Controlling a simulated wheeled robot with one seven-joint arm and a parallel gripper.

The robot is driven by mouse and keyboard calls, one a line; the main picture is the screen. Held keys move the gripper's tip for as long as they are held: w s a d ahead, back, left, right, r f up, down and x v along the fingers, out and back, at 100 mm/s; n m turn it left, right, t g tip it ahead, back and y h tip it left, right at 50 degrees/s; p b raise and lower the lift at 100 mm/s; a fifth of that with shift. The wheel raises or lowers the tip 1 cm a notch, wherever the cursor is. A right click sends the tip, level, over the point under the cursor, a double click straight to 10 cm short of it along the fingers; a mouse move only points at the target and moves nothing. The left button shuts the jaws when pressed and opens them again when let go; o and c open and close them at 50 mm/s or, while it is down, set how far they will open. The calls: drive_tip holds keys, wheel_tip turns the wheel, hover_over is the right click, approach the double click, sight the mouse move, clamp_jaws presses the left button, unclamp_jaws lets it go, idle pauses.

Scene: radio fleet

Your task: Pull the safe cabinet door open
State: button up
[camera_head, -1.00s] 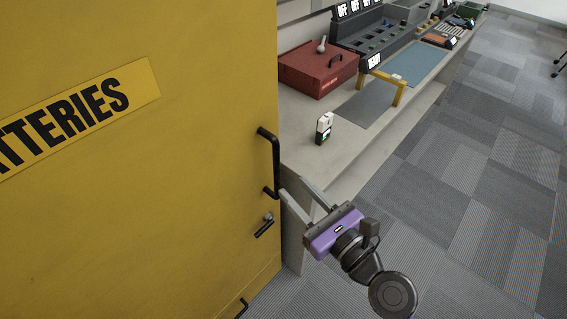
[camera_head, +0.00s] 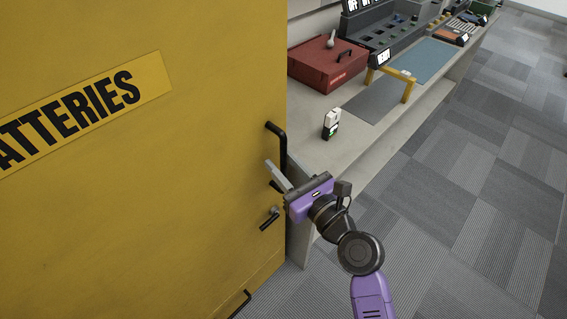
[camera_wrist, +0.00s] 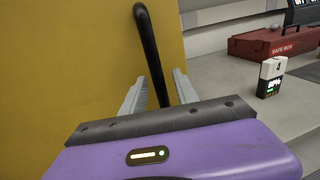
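The yellow cabinet door (camera_head: 130,210), lettered "BATTERIES", fills the left of the head view and looks closed. Its black bar handle (camera_head: 281,140) stands near the door's right edge. In the wrist view the handle (camera_wrist: 149,48) runs down between the two fingers.
The grey bench (camera_head: 305,190) to the right holds a red box (camera_head: 328,65), a white-and-black device (camera_head: 331,124) and a yellow stand (camera_head: 408,92). Carpeted floor (camera_head: 420,230) at the right is clear.

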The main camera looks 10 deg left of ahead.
clamp_jaws()
idle(1.3)
